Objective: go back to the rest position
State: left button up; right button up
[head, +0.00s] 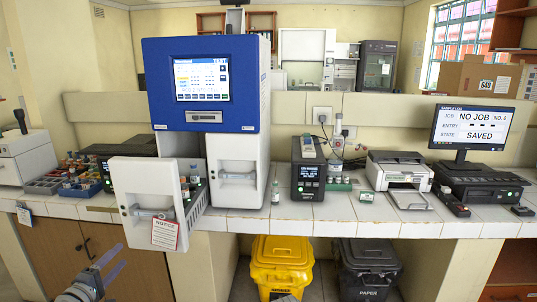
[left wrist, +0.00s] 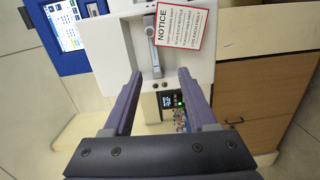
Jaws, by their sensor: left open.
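My left gripper (head: 112,262) is at the lower left of the head view, low in front of the bench and below the open incubator door. In the left wrist view its two fingers (left wrist: 160,85) are spread with nothing between them. The white incubator door (head: 140,180) stands open, with a handle and a hanging NOTICE tag (head: 165,234). In the left wrist view the door (left wrist: 112,50) and its tag (left wrist: 180,35) lie beyond the fingertips, with no clear contact. The blue and white incubator (head: 245,110) stands on the bench. My right gripper is not in view.
The tiled bench holds a black device (head: 308,180), a small vial (head: 275,192), a printer (head: 400,175) and a monitor (head: 470,130). Racks of bottles (head: 80,185) stand left. A yellow bin (head: 282,262) and a dark bin (head: 368,265) stand under the bench.

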pick_arm(q)
jog(key=s+d+f+m+g+h+p, duration=0.1)
jog(key=d+f+m+g+h, duration=0.2)
jog(key=d, duration=0.6)
jog(key=d+f+m+g+p, duration=0.1)
jog(key=d+f+m+g, duration=0.3)
jog(key=d, duration=0.5)
jog(key=s+d+f+m+g+h+p, duration=0.1)
jog(key=d+f+m+g+h, duration=0.2)
jog(key=d, duration=0.6)
jog(key=s+d+f+m+g+y+p, duration=0.1)
jog(key=s+d+f+m+g+y, duration=0.1)
jog(key=s, duration=0.5)
jog(key=s+d+f+m+g+y+p, duration=0.1)
jog(key=s+d+f+m+g+y, duration=0.2)
jog(key=s+d+m+g+y, duration=0.2)
jog(key=s+d+m+y, duration=0.1)
jog(key=s+m+y, duration=0.1)
jog(key=shift+d+m+g+y+p, duration=0.3)
jog(key=shift+m+y, duration=0.1)
jog(key=shift+s, duration=0.1)
jog(key=shift+c, duration=0.6)
jog(key=shift+a, duration=0.1)
